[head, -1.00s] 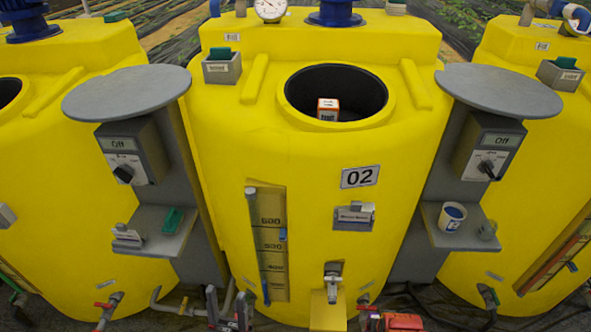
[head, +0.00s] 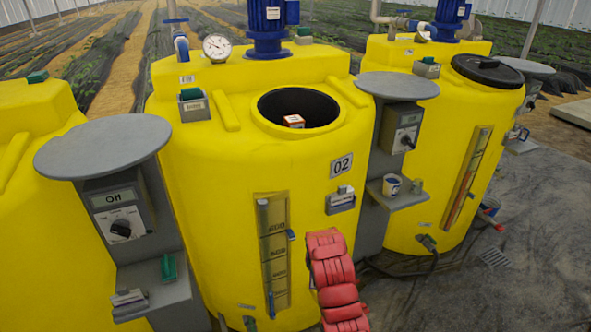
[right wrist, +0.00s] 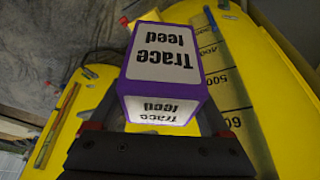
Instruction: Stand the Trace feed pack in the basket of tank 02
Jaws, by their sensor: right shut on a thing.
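The Trace feed pack (right wrist: 165,52), a purple box with white labels, is in my right gripper (right wrist: 157,118) in the right wrist view. The fingers are shut on its sides; its lettering reads upside down in that view. Tank 02 (head: 230,165) is the yellow tank in the middle of the head view. A small orange-and-white pack (head: 294,121) sits in its dark round opening (head: 318,104); the basket itself cannot be made out. My red right arm rises before the tank's front, with the gripper and pack not visible in the head view. My left gripper is not in view.
Grey stands with round tops flank the tank, one at left (head: 100,147) and one at right (head: 397,86). A blue-and-white cup (head: 391,184) is on the right stand's shelf. The yellow tank at right has a black lid (head: 488,70). Open floor lies at lower right.

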